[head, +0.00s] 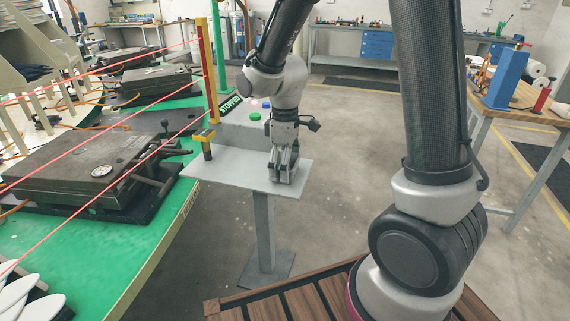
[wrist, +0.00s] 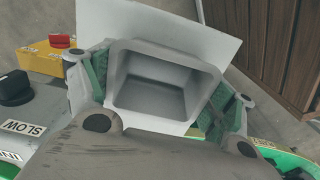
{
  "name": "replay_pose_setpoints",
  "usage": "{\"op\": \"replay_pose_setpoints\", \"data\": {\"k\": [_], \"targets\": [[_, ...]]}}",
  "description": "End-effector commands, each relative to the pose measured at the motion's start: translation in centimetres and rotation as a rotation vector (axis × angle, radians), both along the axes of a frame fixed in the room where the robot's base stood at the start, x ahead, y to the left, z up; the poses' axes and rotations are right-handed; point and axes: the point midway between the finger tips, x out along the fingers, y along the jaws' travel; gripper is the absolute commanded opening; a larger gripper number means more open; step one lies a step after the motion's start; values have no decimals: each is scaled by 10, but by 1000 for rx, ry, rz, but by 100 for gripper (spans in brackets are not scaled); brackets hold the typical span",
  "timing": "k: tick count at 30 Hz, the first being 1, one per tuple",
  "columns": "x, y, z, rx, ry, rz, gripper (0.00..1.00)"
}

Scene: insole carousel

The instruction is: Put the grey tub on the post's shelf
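The grey tub (wrist: 150,86) is an open, empty box with a flared rim, seen from above in the wrist view. The green-padded fingers of my gripper (wrist: 162,88) lie against its two opposite sides and hold it. In the head view my gripper (head: 285,168) points down over the right part of the post's shelf (head: 228,174), with the small grey tub (head: 286,176) between its fingers. The light grey shelf sits on a grey post (head: 264,230). The tub is at or just above the shelf surface; I cannot tell whether it touches.
A box with coloured buttons and a STOPPED sign (head: 231,103) is behind. The green carousel (head: 140,245) with red light beams is left. A workbench (head: 530,105) is right. The shelf's front middle is bare.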

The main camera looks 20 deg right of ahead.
Motion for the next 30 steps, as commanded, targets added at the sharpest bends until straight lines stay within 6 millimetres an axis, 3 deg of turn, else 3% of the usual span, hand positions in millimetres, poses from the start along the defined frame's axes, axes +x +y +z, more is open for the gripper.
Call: {"op": "replay_pose_setpoints", "data": {"k": [14, 30], "targets": [[0, 0, 6, 1, -1, 0, 95], [1, 0, 110, 1, -2, 0, 95]]}}
